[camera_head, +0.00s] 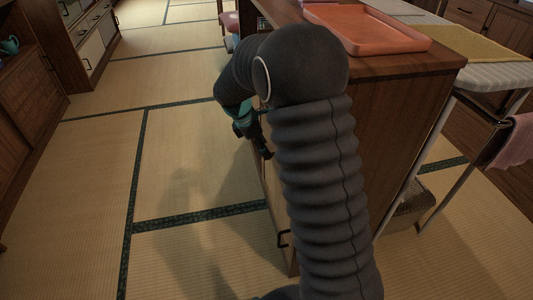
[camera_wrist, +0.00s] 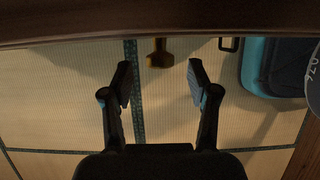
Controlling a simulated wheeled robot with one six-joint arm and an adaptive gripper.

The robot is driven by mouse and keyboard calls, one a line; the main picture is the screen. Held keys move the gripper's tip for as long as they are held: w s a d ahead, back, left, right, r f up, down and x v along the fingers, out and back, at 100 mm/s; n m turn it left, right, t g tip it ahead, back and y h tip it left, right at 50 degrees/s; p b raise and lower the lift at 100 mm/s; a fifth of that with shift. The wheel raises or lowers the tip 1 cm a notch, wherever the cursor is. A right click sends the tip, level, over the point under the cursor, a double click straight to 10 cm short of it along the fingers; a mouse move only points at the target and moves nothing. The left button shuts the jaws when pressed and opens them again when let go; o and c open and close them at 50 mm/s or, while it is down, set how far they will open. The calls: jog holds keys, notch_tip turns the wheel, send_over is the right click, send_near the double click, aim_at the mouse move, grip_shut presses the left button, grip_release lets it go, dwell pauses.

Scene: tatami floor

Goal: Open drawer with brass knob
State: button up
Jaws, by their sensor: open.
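The brass knob (camera_wrist: 160,54) shows in the wrist view just below a dark wooden edge (camera_wrist: 130,22), centred between and beyond my fingertips. My gripper (camera_wrist: 160,80) is open, its two fingers apart with nothing between them. The knob lies ahead of the tips and does not appear to touch them. In the head view my gripper (camera_head: 259,141) is beside the front of the wooden cabinet (camera_head: 400,115), partly hidden by my dark ribbed arm. The knob and most of the drawer front are hidden there.
A dark bar handle (camera_wrist: 229,44) is right of the knob; another handle (camera_head: 283,239) shows low on the cabinet. An orange tray (camera_head: 365,30) sits on top. An ironing board (camera_head: 497,75) stands at right. Tatami floor (camera_head: 180,170) left of the cabinet is clear.

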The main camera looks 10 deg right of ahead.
jog(key=shift+x, duration=1.5)
grip_shut()
